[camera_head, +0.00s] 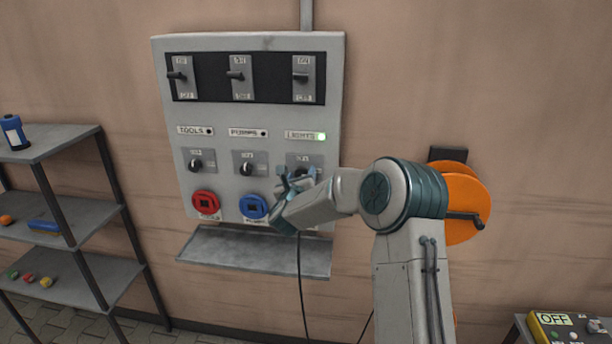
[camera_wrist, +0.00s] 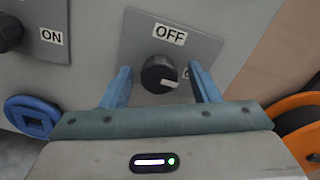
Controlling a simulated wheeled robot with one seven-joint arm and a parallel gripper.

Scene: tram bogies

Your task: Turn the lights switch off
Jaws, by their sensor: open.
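The white mark on the knob points to the lower right, toward a second label partly hidden by a finger. My gripper (camera_wrist: 161,80) is open, with one blue finger on each side of the knob. In the head view my gripper (camera_head: 290,183) covers much of this switch. Contact with the knob cannot be told.
Three lever switches (camera_head: 236,76) sit above. The pumps knob (camera_head: 246,169) is left of the lights knob. Red (camera_head: 206,204) and blue (camera_head: 253,207) sockets sit below, above a ledge (camera_head: 250,252). An orange reel (camera_head: 466,205) is at right, shelves (camera_head: 70,205) at left.

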